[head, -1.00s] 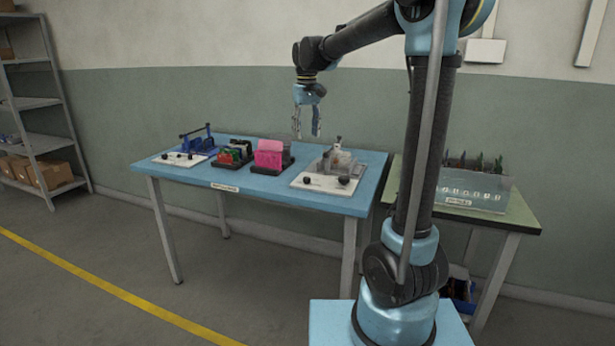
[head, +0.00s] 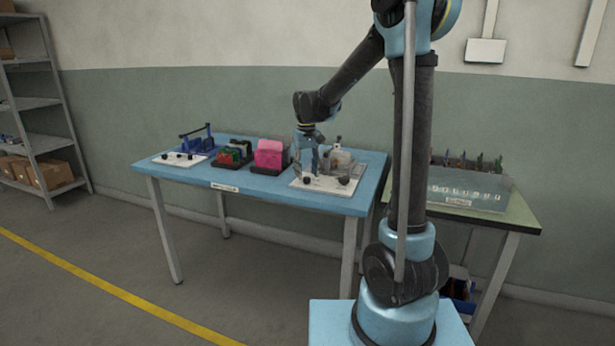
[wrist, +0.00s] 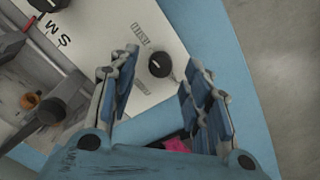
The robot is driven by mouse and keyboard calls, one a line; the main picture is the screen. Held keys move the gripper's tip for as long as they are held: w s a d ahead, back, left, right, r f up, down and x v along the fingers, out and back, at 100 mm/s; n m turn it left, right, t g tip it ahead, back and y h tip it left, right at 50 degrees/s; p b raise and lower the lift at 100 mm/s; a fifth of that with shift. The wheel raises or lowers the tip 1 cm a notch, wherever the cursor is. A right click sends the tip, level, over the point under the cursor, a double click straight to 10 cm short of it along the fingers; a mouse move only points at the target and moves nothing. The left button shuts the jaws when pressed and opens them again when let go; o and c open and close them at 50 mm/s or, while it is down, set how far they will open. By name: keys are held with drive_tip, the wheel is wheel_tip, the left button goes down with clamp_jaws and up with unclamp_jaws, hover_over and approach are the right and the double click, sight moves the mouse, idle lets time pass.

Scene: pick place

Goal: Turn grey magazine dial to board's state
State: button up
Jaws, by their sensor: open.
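A white panel (head: 325,186) with a grey and clear fixture (head: 341,161) lies at the right of the blue table. In the wrist view, one black dial (wrist: 160,63) on the white panel shows between the fingertips, beside small hatched marks. Contact cannot be told.
A blue fixture (head: 198,143) on another white panel, a black holder with green and red pieces (head: 231,155) and a pink block (head: 268,155) stand left on the blue table (head: 290,203).

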drive_tip(key=shift+f, duration=0.95)
clamp_jaws()
drive_tip(key=shift+m, duration=0.5)
unclamp_jaws()
